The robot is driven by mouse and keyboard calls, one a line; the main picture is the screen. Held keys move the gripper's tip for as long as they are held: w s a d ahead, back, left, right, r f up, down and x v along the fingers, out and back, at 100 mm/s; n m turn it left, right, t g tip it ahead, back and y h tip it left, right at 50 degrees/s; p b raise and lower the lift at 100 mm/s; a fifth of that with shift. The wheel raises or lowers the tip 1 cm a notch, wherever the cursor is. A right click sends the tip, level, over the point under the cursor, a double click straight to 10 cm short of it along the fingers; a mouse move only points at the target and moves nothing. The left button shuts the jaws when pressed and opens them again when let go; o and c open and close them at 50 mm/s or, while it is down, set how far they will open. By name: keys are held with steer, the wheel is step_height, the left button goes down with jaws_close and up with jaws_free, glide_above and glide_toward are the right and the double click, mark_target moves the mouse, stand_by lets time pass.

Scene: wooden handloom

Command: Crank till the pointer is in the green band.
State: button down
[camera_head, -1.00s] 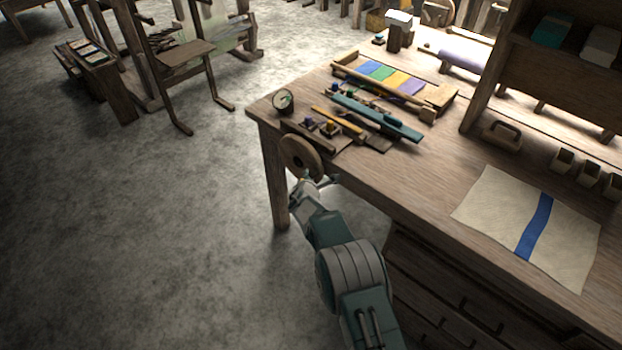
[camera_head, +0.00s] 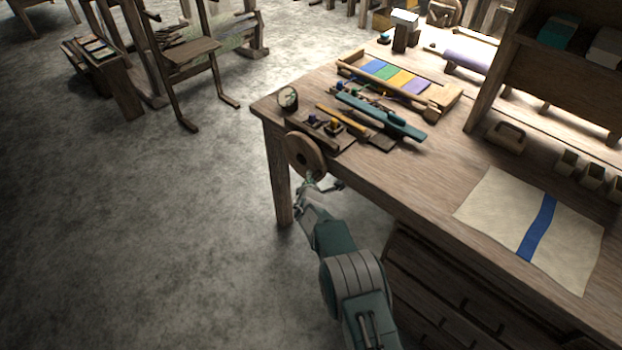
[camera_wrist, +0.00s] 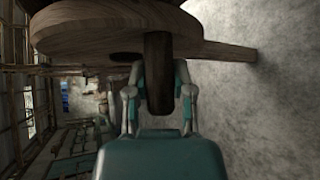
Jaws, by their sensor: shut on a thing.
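A round wooden crank wheel (camera_head: 305,154) is mounted at the front left edge of the bench. In the wrist view the wheel (camera_wrist: 75,27) fills the top, and a dark crank handle (camera_wrist: 157,75) stands out from it. My gripper (camera_wrist: 157,100) has one finger on each side of the handle and is shut on it. In the head view my gripper (camera_head: 316,184) is just below the wheel. A small round dial (camera_head: 288,97) stands on the bench corner above the wheel. Its pointer and green band are too small to read.
The bench (camera_head: 430,190) holds a blue-green tool (camera_head: 380,117), a tray of coloured strips (camera_head: 395,77) and a cloth with a blue stripe (camera_head: 537,228). A bench leg (camera_head: 281,185) stands left of my arm.

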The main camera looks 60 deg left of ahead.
steer(key=shift+w+d, duration=0.1)
steer(key=shift+w, duration=0.1)
steer(key=shift+c, duration=2.4)
jaws_free()
steer(key=shift+s, duration=0.15)
steer(key=shift+s+d+r, duration=0.3)
steer(key=shift+d, duration=0.1)
steer(key=v, duration=1)
steer(key=shift+s+d, duration=0.15)
steer(key=shift+d, duration=0.15)
